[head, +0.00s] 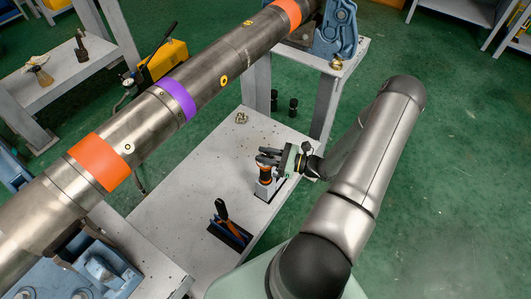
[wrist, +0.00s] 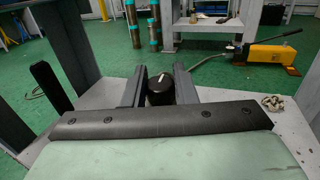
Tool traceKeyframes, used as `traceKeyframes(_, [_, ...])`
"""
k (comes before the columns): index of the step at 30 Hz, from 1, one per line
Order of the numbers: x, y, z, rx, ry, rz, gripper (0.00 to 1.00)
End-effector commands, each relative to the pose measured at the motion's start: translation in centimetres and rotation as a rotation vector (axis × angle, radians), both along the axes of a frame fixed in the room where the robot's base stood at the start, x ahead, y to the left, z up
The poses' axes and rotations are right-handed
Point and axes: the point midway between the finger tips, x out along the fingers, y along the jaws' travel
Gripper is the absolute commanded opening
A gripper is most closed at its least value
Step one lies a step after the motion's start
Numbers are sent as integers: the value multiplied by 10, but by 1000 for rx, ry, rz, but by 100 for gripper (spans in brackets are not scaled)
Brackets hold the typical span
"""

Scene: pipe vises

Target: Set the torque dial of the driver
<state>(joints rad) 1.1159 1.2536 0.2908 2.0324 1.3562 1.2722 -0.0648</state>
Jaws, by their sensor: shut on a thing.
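The driver (head: 265,178) stands upright in a holder on the low grey bench, with an orange band below its dark top. My gripper (head: 268,157) is at the driver's top, reaching in from the right. In the wrist view, the round black torque dial (wrist: 160,92) with a white pointer mark sits between the two dark fingers of my gripper (wrist: 159,84). The gripper is shut on the dial. The driver's body is hidden below the gripper housing in the wrist view. Any scale around the dial cannot be made out.
A tool with a dark and orange handle (head: 223,212) stands in a holder nearer the bench's front. Small metal pieces (head: 242,118) lie behind the driver. A large banded pipe (head: 140,125) runs diagonally above the bench (head: 165,205). A yellow pump (head: 165,60) stands beyond.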

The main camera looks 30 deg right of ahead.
Motion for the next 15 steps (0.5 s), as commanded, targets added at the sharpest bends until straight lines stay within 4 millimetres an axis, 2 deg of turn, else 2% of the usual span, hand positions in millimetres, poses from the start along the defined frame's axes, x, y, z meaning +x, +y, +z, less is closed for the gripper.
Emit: traceKeyframes(15, [-1, 2, 3, 6, 6, -493, 2])
